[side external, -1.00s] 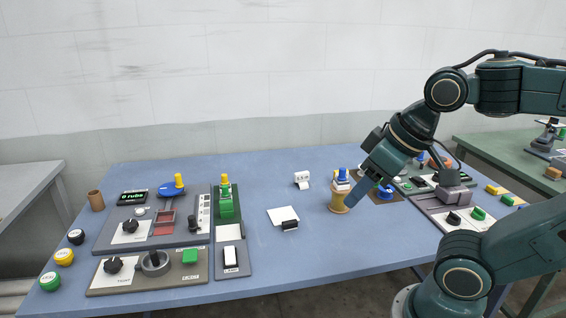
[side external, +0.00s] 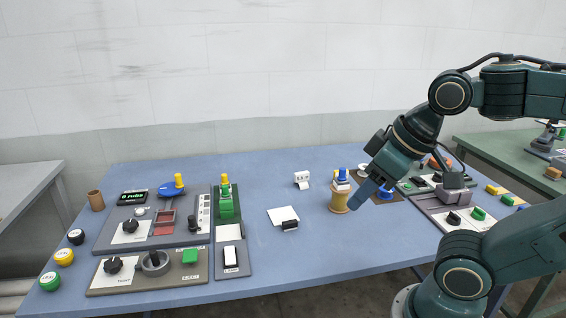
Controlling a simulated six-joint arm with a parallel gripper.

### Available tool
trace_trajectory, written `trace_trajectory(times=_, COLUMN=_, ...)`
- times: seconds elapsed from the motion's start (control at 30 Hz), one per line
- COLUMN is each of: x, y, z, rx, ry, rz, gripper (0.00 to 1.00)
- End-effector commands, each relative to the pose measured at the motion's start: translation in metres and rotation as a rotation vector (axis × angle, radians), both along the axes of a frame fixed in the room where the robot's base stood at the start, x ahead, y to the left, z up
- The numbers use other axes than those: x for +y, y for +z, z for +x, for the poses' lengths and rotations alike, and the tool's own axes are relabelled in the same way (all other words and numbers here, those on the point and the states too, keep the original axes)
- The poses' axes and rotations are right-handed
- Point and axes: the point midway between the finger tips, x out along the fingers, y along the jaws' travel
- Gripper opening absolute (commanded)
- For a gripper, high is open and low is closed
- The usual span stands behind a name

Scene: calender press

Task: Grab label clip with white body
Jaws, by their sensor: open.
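A small white block with dark print on its face (side external: 302,179) stands on the blue table, right of centre. A flat white card with a black clip-like piece at its front edge (side external: 284,215) lies left of and nearer than it. I cannot tell for sure which is the label clip. A tan spool-shaped stand (side external: 339,198) holds small white, blue and yellow pieces on top. My gripper (side external: 361,203) is open, just right of the stand, pointing down and left. One blue finger shows; the other is hidden. Nothing shows in it.
Control panels with knobs and buttons (side external: 150,225) fill the table's left, beside a green-and-grey strip (side external: 230,255). Another panel (side external: 455,208) and a blue round piece on a brown pad (side external: 386,192) lie right, partly behind my arm. The table's middle front is clear.

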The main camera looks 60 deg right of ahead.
Motion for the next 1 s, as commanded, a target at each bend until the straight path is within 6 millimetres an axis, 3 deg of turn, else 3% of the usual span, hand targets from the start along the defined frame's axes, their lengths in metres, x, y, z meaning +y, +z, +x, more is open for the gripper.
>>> trace_trajectory(times=0.63, x=-0.001, y=0.006, z=0.008, rx=0.008, ry=0.012, rz=-0.007, gripper=0.42)
trace_trajectory(times=0.77, x=-0.003, y=0.015, z=0.021, rx=0.024, ry=0.036, rz=-0.02, gripper=0.42)
trace_trajectory(times=1.0, x=-0.013, y=0.037, z=0.066, rx=0.069, ry=0.114, rz=-0.056, gripper=0.42)
